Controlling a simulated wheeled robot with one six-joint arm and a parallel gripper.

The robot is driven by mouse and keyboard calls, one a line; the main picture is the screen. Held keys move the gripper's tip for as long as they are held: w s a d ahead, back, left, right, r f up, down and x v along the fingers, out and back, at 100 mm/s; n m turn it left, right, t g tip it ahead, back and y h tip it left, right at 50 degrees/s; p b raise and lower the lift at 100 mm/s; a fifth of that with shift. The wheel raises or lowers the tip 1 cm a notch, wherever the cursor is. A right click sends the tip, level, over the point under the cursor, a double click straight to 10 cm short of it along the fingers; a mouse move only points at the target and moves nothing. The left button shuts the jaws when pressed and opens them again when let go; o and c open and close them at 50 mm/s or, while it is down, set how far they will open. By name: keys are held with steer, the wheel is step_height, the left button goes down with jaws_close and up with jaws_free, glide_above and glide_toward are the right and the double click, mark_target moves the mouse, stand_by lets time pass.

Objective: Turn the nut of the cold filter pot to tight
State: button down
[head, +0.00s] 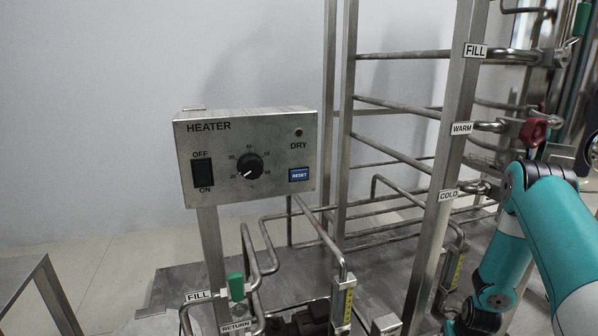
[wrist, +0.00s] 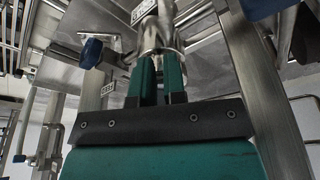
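In the wrist view, my gripper (wrist: 158,58) has its two teal fingers nearly parallel with a narrow gap between them. Their tips reach up to a shiny metal fitting (wrist: 156,34) and overlap its lower part. I cannot tell whether they grip it, or whether this fitting is the nut of the cold filter pot. In the head view a COLD label (head: 448,196) is on the steel post, with a pipe stub beside it. My arm covers the area right of it, and my gripper does not show there. No filter pot can be made out clearly.
A steel post (wrist: 262,95) stands close on the right. The heater box (head: 245,160) and a red valve handle (head: 534,131) show in the head view.

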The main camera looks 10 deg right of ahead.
steer(key=shift+w+a+f, duration=0.25)
steer(key=shift+a+f, duration=0.2)
steer(key=shift+a, duration=0.1)
steer(key=shift+w+a, duration=0.2)
steer(key=shift+p, duration=0.3)
step_height(320, 180, up, 6)
steer(key=p, duration=0.5)
steer(key=shift+s+p, duration=0.4)
steer(key=shift+a+r, duration=0.1)
